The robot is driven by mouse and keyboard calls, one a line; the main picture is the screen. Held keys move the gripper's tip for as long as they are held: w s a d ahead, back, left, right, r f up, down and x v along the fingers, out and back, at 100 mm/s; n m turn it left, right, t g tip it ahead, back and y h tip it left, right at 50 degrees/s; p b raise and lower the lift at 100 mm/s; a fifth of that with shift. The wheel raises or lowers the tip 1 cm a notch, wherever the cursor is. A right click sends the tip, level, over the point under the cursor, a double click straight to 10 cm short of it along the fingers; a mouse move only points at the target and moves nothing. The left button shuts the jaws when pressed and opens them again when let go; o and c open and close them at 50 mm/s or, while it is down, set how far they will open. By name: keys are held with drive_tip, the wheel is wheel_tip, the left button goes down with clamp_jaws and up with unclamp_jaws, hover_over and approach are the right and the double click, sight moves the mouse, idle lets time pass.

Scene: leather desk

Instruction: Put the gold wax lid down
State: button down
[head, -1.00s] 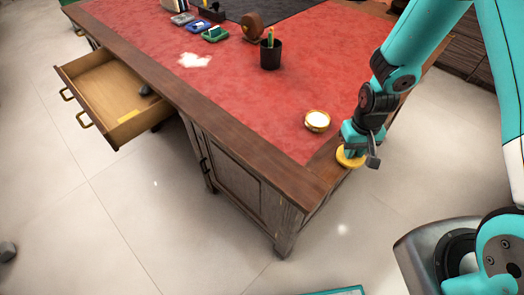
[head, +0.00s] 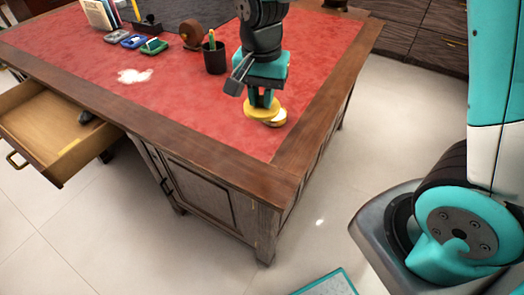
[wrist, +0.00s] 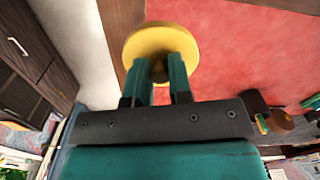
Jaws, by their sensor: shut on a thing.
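My gripper (head: 262,98) is shut on the gold wax lid (head: 259,110), a round yellow disc, over the red leather near the desk's right side. The lid also shows in the wrist view (wrist: 135,45), with my teal fingers (wrist: 160,72) on it. A small gold tin with pale wax (head: 280,119) is just right of the lid and partly hidden by it in the head view. I cannot tell whether lid and tin touch, or how high the lid is above the leather.
The red leather desk top (head: 190,100) is clear left of the lid. A black pen cup (head: 214,60) and a brown round object (head: 191,34) stand behind. Several stamp pads lie farther left, near a white patch (head: 134,76). A drawer (head: 50,130) stands open at left.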

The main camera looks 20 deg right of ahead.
sight(262, 105)
wheel_tip(262, 105, down, 16)
drive_tip(key=shift+f+b, duration=0.1)
drive_tip(key=shift+b, duration=0.2)
drive_tip(key=c, duration=1)
unclamp_jaws()
drive_tip(key=shift+c, duration=0.2)
wheel_tip(262, 105, up, 12)
drive_tip(key=shift+f, duration=0.25)
drive_tip(key=shift+r, duration=0.4)
drive_tip(key=s+a+r+n+y, duration=0.2)
drive_tip(key=s+r+n, duration=0.4)
drive_tip(key=s, duration=0.3)
drive_tip(key=s+a+r+n+y, duration=0.2)
drive_tip(key=s+r+n, duration=0.5)
drive_tip(key=s+n, duration=0.2)
drive_tip(key=shift+s+a, duration=0.2)
drive_tip(key=shift+s, duration=0.05)
